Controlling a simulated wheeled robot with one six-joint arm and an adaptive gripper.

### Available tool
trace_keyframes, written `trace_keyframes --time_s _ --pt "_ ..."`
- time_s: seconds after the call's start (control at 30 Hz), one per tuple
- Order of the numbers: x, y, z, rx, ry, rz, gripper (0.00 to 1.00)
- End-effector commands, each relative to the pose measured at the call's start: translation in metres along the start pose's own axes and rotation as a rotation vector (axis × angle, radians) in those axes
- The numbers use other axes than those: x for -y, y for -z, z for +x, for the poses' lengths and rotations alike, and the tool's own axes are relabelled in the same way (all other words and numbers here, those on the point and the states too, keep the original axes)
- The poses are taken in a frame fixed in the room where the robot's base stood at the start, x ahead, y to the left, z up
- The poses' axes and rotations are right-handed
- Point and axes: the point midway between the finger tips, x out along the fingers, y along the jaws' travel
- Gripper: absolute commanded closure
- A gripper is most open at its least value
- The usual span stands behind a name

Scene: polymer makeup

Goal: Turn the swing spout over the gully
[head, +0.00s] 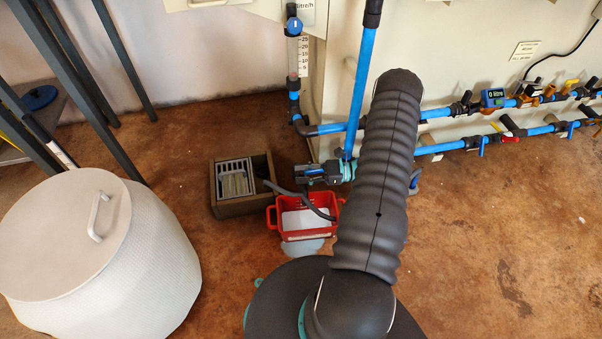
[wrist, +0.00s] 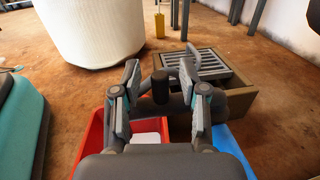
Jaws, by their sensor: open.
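The gully (head: 217,203) is a brown box-like surround with a pale grating, on the floor left of my gripper. In the wrist view the gully (wrist: 243,101) lies ahead and to the right. My gripper (head: 310,173) is open above the red tub, pointing left. In the wrist view my gripper (wrist: 163,92) has its fingers on both sides of a black knob, with no clear contact. The dark grey swing spout (head: 292,193) looks like a curved pipe by the tub, partly hidden.
A red tub (head: 272,217) with white contents stands below my gripper. A large white lidded drum (head: 150,260) stands at left. Blue pipes (head: 435,113) run along the wall, and an upright blue pipe (head: 360,85) rises close to my arm. Open floor lies between drum and gully.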

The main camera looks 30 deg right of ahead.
Motion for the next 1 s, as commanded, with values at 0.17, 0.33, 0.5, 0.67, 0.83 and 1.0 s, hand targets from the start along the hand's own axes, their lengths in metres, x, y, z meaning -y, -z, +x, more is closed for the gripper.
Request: trace_keyframes --time_s 0.17,0.33,0.5,0.67,0.83,1.0 --pt "0.0000 0.0000 0.0058 -0.001 0.000 0.000 0.57" --pt "0.0001 0.0000 0.0058 -0.001 0.000 0.000 0.57" --pt "0.0000 0.0000 0.0057 -0.001 0.000 0.000 0.89" --pt "0.0000 0.0000 0.0057 -0.001 0.000 0.000 1.00" --pt "0.0001 0.0000 0.0050 -0.001 0.004 0.000 1.00" --pt "0.0005 -0.0002 -0.0018 0.000 0.048 0.003 1.00"
